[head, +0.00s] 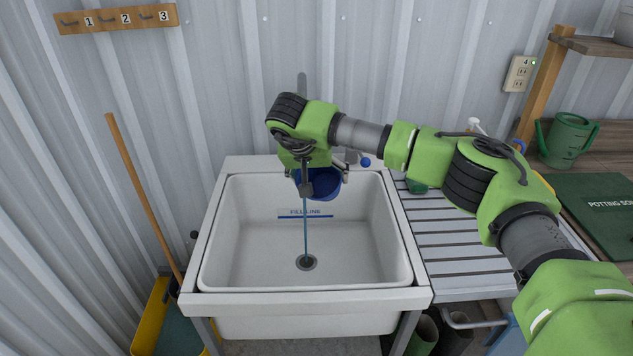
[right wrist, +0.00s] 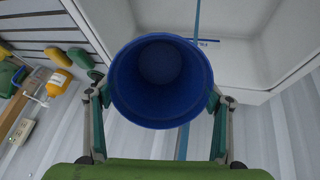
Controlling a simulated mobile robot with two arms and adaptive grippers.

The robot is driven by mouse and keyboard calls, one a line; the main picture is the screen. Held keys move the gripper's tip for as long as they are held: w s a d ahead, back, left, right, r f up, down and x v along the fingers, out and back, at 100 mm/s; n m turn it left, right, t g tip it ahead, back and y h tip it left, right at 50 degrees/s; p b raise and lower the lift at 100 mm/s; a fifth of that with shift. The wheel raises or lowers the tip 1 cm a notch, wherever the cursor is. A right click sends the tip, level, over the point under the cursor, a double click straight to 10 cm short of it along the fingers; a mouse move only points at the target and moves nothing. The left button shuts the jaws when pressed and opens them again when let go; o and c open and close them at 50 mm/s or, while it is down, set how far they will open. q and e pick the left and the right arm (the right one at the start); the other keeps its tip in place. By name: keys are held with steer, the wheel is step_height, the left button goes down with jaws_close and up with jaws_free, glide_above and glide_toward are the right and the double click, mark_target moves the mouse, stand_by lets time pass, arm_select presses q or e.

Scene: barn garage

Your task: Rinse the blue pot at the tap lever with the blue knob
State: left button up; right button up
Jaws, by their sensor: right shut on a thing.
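The blue pot (head: 323,185) is held over the back of the white sink (head: 216,235). My right gripper (head: 319,174) is shut on it, with one finger on each side of the pot in the right wrist view (right wrist: 158,95). There the pot's open mouth (right wrist: 160,75) faces the camera, and it looks empty. The blue knob (head: 365,162) is at the sink's back edge, just right of the gripper; my arm partly hides the tap. A thin blue water stream (head: 305,225) falls left of the pot to the drain (head: 306,263). My left gripper is out of view.
A slatted drainboard (head: 455,253) adjoins the sink on the right. A green watering can (head: 567,140) and a potting soil bag (head: 605,207) are farther right. A wooden handle (head: 143,195) leans at the left. The sink basin is otherwise clear.

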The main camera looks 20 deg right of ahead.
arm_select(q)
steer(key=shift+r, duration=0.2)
arm_select(e)
steer(key=s, duration=0.2)
steer(key=s+d, duration=0.1)
steer(key=s, duration=0.4)
steer(key=shift+d, duration=0.3)
stand_by(1.0)
arm_select(q)
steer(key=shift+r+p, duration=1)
steer(key=shift+p, duration=0.2)
arm_select(e)
steer(key=s+d+r, duration=0.1)
steer(key=s+r, duration=0.3)
steer(key=s, duration=0.1)
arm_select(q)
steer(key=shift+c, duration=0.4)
arm_select(e)
steer(key=shift+w, duration=0.1)
